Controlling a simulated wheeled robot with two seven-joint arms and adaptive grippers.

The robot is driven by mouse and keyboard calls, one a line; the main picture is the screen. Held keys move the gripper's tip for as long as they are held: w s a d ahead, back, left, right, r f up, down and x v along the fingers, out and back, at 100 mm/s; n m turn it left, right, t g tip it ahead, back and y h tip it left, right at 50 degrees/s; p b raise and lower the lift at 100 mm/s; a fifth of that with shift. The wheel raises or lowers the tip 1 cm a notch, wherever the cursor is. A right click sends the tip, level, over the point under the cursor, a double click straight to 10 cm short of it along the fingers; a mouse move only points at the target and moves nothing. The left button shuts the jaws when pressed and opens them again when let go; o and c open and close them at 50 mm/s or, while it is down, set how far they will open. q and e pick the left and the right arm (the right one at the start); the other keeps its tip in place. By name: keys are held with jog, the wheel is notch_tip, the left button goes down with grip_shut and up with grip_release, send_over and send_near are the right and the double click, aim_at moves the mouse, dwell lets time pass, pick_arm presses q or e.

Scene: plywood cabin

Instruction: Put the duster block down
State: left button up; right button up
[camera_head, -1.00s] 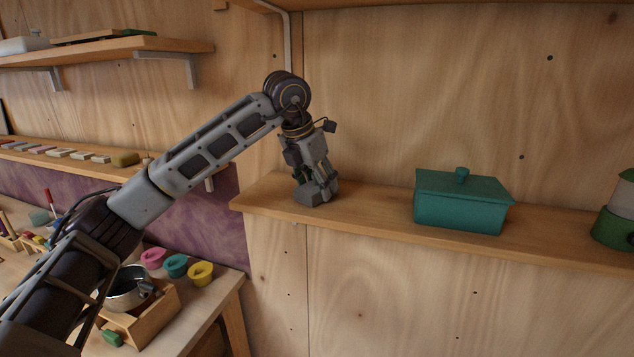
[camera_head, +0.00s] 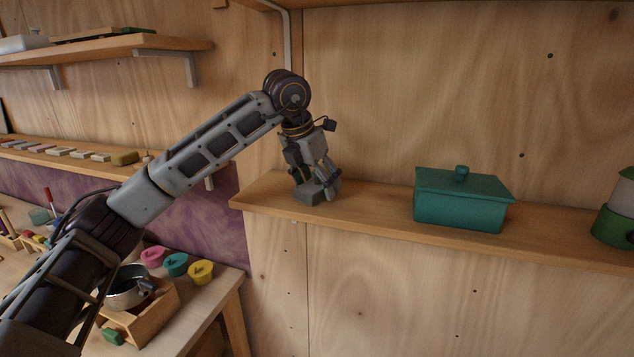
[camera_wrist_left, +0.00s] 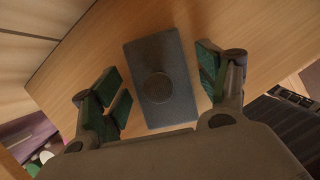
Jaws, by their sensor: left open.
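The duster block (camera_head: 308,194) is a grey block lying on the wooden shelf (camera_head: 370,213), near its left end. In the left wrist view the duster block (camera_wrist_left: 160,78) shows as a dark grey rectangle with a round knob on top, flat on the wood. My left gripper (camera_head: 318,190) is just above and around it, pointing down. In the left wrist view its green-padded fingers (camera_wrist_left: 163,92) stand apart on either side of the block, with gaps between pads and block. My right gripper is in neither view.
A teal lidded box (camera_head: 460,203) stands on the same shelf to the right, with a green and white object (camera_head: 617,212) farther right. Shelf between gripper and box is clear. Below left, a table holds a wooden box (camera_head: 150,318) with a metal pot and several coloured cups.

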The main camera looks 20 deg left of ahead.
pick_arm(q)
jog(key=b+v, duration=0.1)
jog(key=v, duration=1.1)
jog(key=shift+s, duration=0.15)
dwell(0.6)
